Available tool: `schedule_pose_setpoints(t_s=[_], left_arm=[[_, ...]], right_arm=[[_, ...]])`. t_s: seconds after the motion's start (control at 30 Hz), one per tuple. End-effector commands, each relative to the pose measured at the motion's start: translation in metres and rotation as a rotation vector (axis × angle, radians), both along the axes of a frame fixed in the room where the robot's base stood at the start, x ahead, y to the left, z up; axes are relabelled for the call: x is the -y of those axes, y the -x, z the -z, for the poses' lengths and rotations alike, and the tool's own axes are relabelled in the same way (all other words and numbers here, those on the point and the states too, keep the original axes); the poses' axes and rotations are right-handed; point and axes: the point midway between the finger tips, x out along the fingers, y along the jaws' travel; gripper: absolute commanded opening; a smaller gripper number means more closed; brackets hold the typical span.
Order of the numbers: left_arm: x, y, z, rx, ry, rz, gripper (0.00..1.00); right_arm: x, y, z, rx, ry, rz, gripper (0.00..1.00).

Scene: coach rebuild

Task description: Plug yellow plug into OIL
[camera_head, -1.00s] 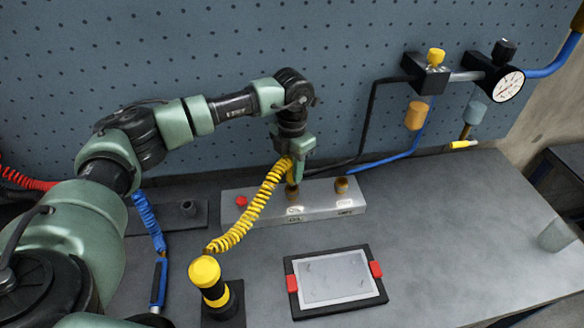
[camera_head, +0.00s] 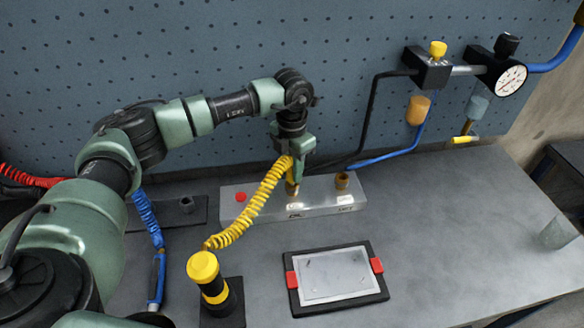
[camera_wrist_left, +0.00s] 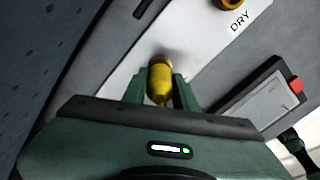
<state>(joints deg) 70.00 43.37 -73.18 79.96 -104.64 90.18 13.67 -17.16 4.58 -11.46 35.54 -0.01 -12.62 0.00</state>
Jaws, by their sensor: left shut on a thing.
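My left gripper (camera_head: 298,160) points down over the grey socket block (camera_head: 330,205) at the back of the bench. In the left wrist view its two green fingers (camera_wrist_left: 161,88) are shut on the yellow plug (camera_wrist_left: 159,85). The plug's tip meets the brass OIL socket (camera_head: 293,188), the left one on the block; how deep it sits cannot be told. The brass DRY socket (camera_head: 342,180) to the right is empty. A coiled yellow hose (camera_head: 250,208) runs from the gripper to a black and yellow post (camera_head: 213,285). My right gripper is not in view.
A framed grey tablet (camera_head: 335,274) with red clips lies in front of the block. A blue coiled hose with a handle (camera_head: 157,275) hangs at left. A red button (camera_head: 240,197) is on the block. A gauge (camera_head: 510,80) is on the wall. The bench's right side is mostly clear.

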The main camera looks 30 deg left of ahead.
Motion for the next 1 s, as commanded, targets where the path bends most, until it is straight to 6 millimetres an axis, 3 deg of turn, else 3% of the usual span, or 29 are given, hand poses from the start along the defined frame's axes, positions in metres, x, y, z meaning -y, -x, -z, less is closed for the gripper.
schedule_pose_setpoints(t_s=[0.7,0.73,0.8,1.0], left_arm=[[0.0,-0.001,0.012,0.003,0.001,0.0,0.0],[0.0,-0.001,0.012,0.003,0.001,0.0,0.31],[0.0,-0.001,0.012,0.003,0.001,0.0,0.5],[0.0,0.0,0.012,0.001,0.0,0.0,0.54]], right_arm=[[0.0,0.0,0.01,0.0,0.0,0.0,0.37],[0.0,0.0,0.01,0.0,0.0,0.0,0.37],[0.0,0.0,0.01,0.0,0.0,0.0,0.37],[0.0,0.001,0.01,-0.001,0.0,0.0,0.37]])
